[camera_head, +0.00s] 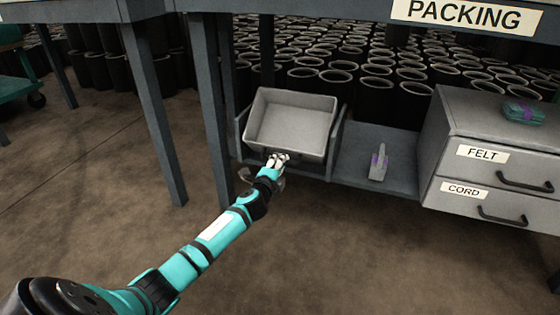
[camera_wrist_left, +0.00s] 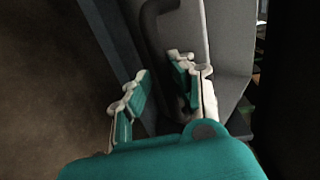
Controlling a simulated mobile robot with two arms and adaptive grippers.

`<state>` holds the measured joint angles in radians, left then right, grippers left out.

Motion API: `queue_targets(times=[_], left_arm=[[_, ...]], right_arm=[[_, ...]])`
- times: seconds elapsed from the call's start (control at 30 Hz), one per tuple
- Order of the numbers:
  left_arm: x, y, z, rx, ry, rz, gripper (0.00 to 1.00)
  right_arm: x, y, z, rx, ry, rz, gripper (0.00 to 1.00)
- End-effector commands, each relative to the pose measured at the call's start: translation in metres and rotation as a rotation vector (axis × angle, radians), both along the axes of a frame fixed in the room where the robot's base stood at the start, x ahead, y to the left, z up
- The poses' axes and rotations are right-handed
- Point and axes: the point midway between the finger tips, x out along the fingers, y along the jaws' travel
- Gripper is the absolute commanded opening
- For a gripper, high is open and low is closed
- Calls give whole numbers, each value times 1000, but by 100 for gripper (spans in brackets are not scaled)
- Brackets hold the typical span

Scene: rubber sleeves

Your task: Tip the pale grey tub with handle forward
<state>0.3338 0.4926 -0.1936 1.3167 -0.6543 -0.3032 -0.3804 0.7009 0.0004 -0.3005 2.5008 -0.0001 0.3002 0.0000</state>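The pale grey tub (camera_head: 289,122) sits in a dark grey bay under the bench, its open top facing up toward me; it looks empty. In the left wrist view its grey front wall (camera_wrist_left: 184,32) fills the upper middle. The tub's dark curved handle (camera_wrist_left: 156,40) runs down toward my left gripper (camera_wrist_left: 160,90). The gripper's fingers are apart, and the lower part of the handle appears to lie between them; contact cannot be told. In the head view my left gripper (camera_head: 277,160) is at the tub's lower front edge and hides the handle. My right gripper is not in view.
A drawer cabinet (camera_head: 490,155) labelled FELT and CORD stands further right. A bench leg (camera_head: 155,115) stands left. Several black sleeves stand behind. The floor in front is clear.

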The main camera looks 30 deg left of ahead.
Motion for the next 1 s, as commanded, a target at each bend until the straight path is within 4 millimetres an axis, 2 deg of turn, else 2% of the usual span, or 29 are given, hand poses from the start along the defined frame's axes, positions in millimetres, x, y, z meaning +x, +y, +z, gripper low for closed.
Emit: queue_targets(times=[0.03,0.13,0.37,0.5,0.63,1.0], left_arm=[[-1,-1,-4,-1,6,-1,24],[0,-1,-2,-2,3,-1,36],[0,1,2,-1,-3,0,36],[-6,0,3,0,-4,0,36],[-25,-5,4,1,-3,-2,36],[-98,-23,10,-2,-1,-2,36]], right_arm=[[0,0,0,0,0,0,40],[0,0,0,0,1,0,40],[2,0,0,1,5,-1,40],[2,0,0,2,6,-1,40],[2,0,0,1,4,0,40],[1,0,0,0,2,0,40]])
